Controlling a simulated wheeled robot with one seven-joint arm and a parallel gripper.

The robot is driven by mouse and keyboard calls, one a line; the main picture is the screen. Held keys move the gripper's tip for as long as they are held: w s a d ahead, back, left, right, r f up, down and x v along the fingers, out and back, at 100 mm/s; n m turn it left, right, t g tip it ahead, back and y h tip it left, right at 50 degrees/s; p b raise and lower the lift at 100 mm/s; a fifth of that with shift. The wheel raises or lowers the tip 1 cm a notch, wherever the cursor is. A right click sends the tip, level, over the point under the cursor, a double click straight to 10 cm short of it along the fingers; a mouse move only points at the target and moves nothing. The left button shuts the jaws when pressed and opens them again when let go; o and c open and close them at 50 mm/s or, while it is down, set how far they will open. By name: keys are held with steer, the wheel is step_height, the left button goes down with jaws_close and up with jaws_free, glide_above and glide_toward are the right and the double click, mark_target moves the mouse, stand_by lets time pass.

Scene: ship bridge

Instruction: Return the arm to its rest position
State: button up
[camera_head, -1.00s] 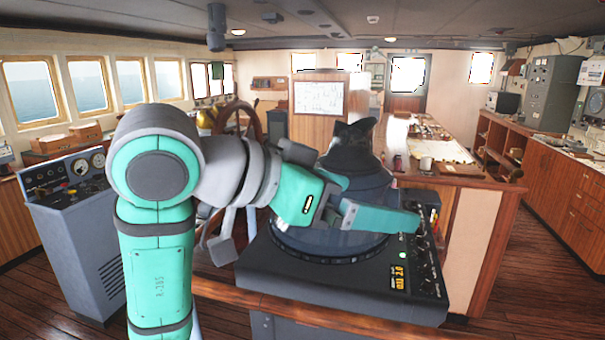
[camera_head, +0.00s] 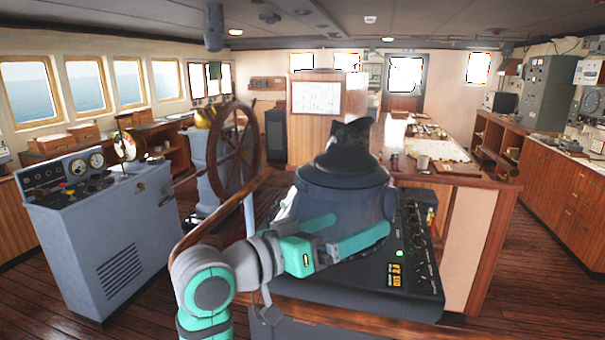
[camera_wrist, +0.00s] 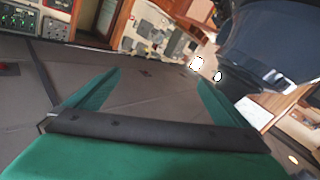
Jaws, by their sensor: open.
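My arm shows in the head view as teal and grey links, low in the picture, reaching from the bottom left toward the right. My gripper (camera_head: 342,232) is at its end, in front of the dark radar console (camera_head: 310,292) and its hooded viewer (camera_head: 345,190). In the wrist view, my gripper's two green fingers (camera_wrist: 150,92) stand wide apart with nothing between them. The console's dark hood (camera_wrist: 265,45) is close by at the upper right of that view. I cannot tell the exact gap between gripper and console.
A wooden handrail (camera_head: 215,215) runs behind my arm near the console. The ship's wheel (camera_head: 232,150) stands behind it. A grey control console (camera_head: 100,235) is at the left. A chart table (camera_head: 440,172) stands behind the radar at the right. Floor at the left is clear.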

steer(key=w+a+f+n+t+y, duration=0.1)
steer(key=a+f+n+t+y, duration=0.25)
steer(key=f, duration=1.05)
steer(key=f+n+t+y, duration=0.35)
steer(key=f+n, duration=0.35)
steer(key=f, duration=0.6)
steer(key=s+a+f+n+y, duration=0.25)
steer(key=s+f, duration=0.35)
steer(key=f, duration=0.4)
steer(key=s+a+f+m+g+y, duration=0.1)
steer(key=s+f+y, duration=0.1)
steer(key=s+f, duration=0.45)
steer(key=s+f+y, duration=0.3)
steer(key=s+f, duration=0.1)
steer(key=s, duration=0.6)
steer(key=s+r+m, duration=0.1)
steer(key=s+m, duration=0.3)
steer(key=s, duration=1.4)
steer(key=shift+a+m+g, duration=0.3)
steer(key=shift+a+m, duration=0.05)
steer(key=shift+m, duration=0.05)
